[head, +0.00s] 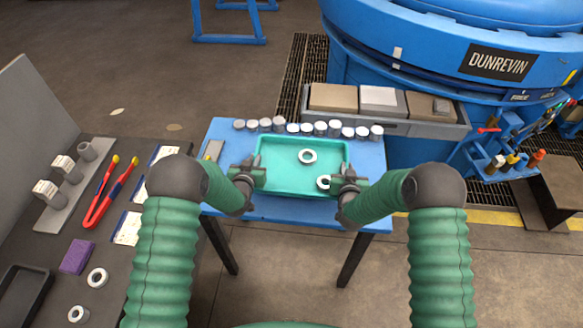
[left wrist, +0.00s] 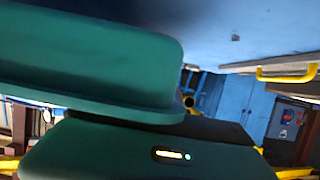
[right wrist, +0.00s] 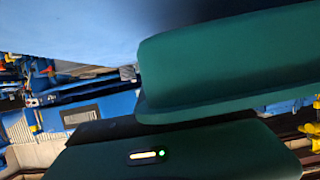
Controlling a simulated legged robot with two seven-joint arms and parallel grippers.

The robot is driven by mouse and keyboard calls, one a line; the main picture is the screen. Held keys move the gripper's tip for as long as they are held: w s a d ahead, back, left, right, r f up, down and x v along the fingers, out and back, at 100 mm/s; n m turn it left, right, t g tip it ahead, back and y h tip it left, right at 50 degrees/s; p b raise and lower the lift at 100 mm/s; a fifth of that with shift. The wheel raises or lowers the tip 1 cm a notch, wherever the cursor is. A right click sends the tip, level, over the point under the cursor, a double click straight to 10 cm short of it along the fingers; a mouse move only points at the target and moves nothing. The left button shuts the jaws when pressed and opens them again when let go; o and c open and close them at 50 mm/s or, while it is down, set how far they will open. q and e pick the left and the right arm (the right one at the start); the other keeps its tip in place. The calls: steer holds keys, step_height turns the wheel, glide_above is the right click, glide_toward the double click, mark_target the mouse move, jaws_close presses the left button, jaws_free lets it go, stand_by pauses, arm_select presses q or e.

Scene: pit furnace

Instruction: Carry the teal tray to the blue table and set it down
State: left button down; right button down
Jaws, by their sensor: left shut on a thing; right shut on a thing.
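The teal tray (head: 285,180) is over the blue table (head: 230,130) in the head view, roughly level, with two white rings (head: 307,156) (head: 323,182) in it. My left gripper (head: 257,176) is shut on the tray's left side and my right gripper (head: 345,180) is shut on its right side. The tray's wall also shows close up in the left wrist view (left wrist: 90,60) and the right wrist view (right wrist: 220,60). I cannot tell whether the tray's underside touches the tabletop.
Several grey-white cylinders (head: 306,128) stand in a row along the table's back edge, just behind the tray. A dark bench (head: 60,255) with red tongs (head: 108,195) is at the left. The blue furnace (head: 450,50) stands behind at the right.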

arm_select(q)
steer(key=shift+a+r, duration=0.1)
steer(key=shift+r, duration=0.1)
arm_select(e)
steer(key=shift+a+r, duration=0.1)
steer(key=shift+r, duration=0.15)
steer(key=shift+f, duration=0.1)
